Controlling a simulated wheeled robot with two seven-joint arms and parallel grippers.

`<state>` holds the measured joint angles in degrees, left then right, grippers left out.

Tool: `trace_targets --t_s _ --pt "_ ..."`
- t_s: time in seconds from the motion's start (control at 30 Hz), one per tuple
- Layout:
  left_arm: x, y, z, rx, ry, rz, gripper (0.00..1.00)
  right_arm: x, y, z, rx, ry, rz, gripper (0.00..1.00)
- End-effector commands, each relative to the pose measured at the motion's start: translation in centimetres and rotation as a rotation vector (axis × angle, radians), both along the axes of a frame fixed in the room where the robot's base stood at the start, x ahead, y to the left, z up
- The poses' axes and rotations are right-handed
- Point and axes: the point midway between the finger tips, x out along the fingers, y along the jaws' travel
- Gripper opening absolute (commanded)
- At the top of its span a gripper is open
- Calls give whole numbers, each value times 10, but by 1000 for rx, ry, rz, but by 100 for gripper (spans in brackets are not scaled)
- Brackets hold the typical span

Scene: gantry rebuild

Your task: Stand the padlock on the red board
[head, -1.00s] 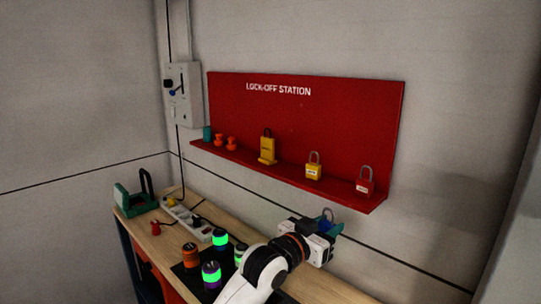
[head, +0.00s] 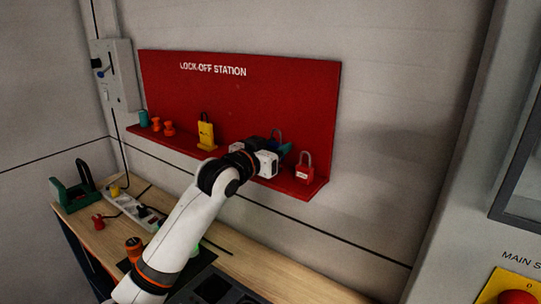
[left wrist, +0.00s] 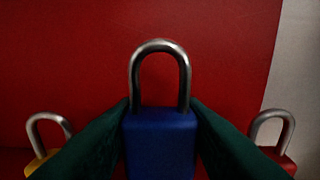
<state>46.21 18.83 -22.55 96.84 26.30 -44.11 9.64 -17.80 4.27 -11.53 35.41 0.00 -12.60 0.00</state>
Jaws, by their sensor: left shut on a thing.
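The red board (head: 240,95) with its narrow shelf is on the wall. My left gripper (head: 284,149), with dark green fingers, is at the shelf in the head view, shut on the blue padlock (left wrist: 160,145). The padlock is upright, shackle up, in front of the red panel in the left wrist view. Its base is out of that picture and hidden by my gripper in the head view. I cannot tell whether it touches the shelf. A red padlock (head: 304,172) stands to its right. A yellow padlock (left wrist: 42,150) is to its left. My right gripper is not in view.
A tall yellow lock-off piece (head: 206,134) and small orange and teal pieces stand further left on the shelf. Below, the wooden bench (head: 235,262) holds a power strip (head: 130,207) and a green holder (head: 74,188). A grey cabinet (head: 470,150) is at the right.

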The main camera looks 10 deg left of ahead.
Motion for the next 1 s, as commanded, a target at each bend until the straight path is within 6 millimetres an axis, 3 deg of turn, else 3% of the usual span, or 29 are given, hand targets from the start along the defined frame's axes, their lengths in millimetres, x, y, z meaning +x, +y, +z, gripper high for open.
trace_targets --t_s 0.23,0.6,0.63,0.73,1.0 --pt "0 0 -32 2 2 1 12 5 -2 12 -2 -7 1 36" --pt "0 0 -38 2 1 1 12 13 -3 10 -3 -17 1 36" --pt "0 0 -38 2 1 1 39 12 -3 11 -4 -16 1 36" --pt "0 0 -38 2 1 1 56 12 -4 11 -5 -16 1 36" --pt "0 0 -37 2 1 1 58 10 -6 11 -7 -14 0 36"
